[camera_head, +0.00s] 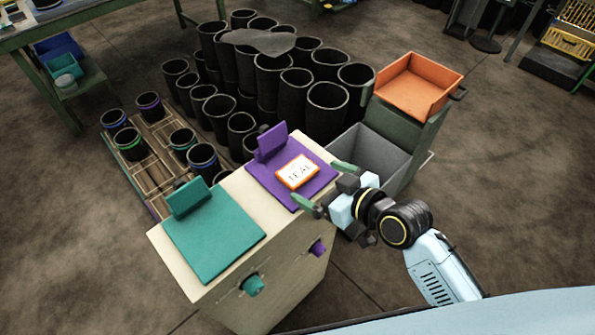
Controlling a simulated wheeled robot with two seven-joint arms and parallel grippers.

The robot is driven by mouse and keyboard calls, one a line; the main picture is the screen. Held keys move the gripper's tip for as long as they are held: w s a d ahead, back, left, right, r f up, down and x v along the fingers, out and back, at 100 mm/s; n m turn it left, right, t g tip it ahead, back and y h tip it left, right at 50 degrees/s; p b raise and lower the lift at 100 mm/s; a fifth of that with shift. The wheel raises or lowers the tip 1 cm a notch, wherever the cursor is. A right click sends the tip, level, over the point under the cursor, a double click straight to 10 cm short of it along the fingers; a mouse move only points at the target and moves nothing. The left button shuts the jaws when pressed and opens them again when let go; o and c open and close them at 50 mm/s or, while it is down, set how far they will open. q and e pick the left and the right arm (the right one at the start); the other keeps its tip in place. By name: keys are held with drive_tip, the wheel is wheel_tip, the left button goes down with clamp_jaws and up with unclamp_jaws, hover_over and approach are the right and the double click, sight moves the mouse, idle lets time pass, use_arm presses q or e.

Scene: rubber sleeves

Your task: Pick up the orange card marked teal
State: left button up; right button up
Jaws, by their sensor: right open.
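The orange card marked teal (298,172) has an orange border and a white face reading "TEAL". It lies flat on the purple pad (262,171) on top of the cream cabinet (178,261). My right gripper (324,184) comes in from the right with its two green-tipped fingers spread apart. One fingertip is near the card's far right side and the other near its front edge. I cannot tell if either touches it. The gripper looks empty. My left gripper is not in view.
A teal pad (215,240) with an upright teal plate lies left on the cabinet. Behind stand many black sleeves (327,108). A grey bin (375,148) and an orange tray (418,84) are at the right.

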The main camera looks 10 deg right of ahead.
sight(294, 167)
drive_tip(key=shift+x, duration=0.95)
drive_tip(key=shift+w+r+x, duration=0.1)
drive_tip(key=shift+r+x, duration=0.05)
drive_tip(key=shift+x, duration=1.2)
drive_tip(key=shift+w+r+x, duration=0.1)
drive_tip(key=shift+r+x, duration=0.1)
drive_tip(key=shift+x, duration=1.15)
drive_tip(key=shift+c, duration=0.3)
drive_tip(key=c, duration=1)
